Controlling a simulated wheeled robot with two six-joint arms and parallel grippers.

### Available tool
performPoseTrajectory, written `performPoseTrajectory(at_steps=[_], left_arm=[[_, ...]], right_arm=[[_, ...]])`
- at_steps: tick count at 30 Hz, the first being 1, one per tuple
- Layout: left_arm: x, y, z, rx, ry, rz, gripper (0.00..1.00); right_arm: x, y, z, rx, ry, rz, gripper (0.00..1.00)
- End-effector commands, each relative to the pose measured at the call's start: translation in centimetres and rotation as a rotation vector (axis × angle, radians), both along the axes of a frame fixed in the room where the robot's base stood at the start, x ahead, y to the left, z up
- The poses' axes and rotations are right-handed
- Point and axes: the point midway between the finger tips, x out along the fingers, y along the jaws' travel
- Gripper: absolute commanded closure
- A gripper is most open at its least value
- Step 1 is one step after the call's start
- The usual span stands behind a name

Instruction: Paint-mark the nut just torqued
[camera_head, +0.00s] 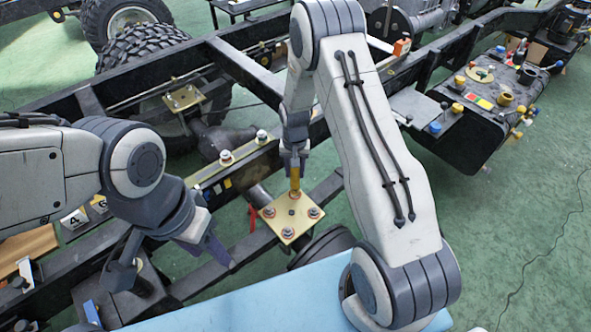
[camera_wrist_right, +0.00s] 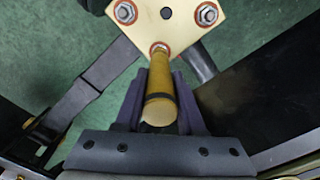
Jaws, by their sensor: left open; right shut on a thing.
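My right gripper (camera_head: 294,172) is shut on a yellow paint marker (camera_head: 295,184). In the right wrist view, the marker (camera_wrist_right: 161,85) lies between the fingers (camera_wrist_right: 162,100) and points at one nut of the pale yellow square plate (camera_wrist_right: 183,30). Its tip is at that nut, which it mostly hides; a reddish ring shows around it. I cannot tell whether the tip touches. The plate (camera_head: 291,222) has several nuts near its corners, such as the right nut (camera_head: 314,212) and front nut (camera_head: 288,232), with orange-red rings. My left gripper (camera_head: 172,262) is open and empty, left of the plate.
Black chassis rails (camera_head: 245,75) run diagonally around the plate. A light blue surface (camera_head: 250,305) lies in front. A black box (camera_head: 485,120) with colored caps stands at right. A tire (camera_head: 140,50) is at back left. Green floor at right is clear.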

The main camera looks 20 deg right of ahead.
Motion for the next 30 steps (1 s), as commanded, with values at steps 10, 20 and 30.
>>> performPoseTrajectory(at_steps=[10,20,30], left_arm=[[0.0,0.0,1.1,0.0,0.0,0.0,0.5],[0.0,0.0,1.7,0.0,0.0,0.0,0.5],[0.0,0.0,2.4,0.0,0.0,0.0,0.5]], right_arm=[[0.0,0.0,1.3,0.0,-0.001,0.0,1.0],[0.0,0.0,2.0,0.0,0.0,0.0,1.0],[0.0,0.0,2.8,0.0,-0.001,0.0,1.0]])
